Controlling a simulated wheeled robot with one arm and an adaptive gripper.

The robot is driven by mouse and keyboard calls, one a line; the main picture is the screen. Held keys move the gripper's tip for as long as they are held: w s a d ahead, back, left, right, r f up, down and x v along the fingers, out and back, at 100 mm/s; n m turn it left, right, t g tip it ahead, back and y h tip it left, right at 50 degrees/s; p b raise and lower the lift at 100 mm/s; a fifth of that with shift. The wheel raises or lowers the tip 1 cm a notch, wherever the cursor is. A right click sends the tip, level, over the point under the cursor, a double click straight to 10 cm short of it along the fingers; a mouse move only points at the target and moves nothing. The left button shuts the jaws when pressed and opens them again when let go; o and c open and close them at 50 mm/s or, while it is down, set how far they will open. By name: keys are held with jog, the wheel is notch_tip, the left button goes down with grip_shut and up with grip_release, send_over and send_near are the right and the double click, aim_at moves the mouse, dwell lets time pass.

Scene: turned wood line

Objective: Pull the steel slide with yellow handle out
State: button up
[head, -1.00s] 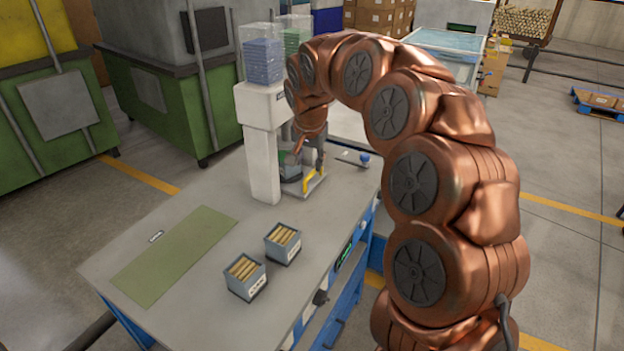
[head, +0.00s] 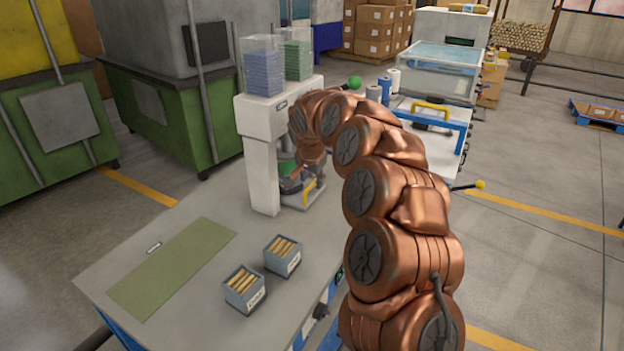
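The steel slide (head: 300,203) lies low at the foot of the white column machine (head: 263,175), on the grey bench. Its yellow handle (head: 308,188) stands up at the slide's right side. My gripper (head: 291,182) is small and dark, below the end of my copper arm, beside the machine's column and just left of the handle in the picture. My arm and the column hide part of it. I cannot tell whether its fingers touch the handle or whether they are open or shut.
Two grey boxes of wooden pieces (head: 243,301) (head: 292,266) stand on the bench in front of the machine. A green mat (head: 172,268) lies at left. Clear bins (head: 264,85) sit on the machine's top. Behind my arm is another station with a yellow-handled blue frame (head: 455,117).

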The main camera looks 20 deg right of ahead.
jog(key=shift+x, duration=0.9)
grip_shut()
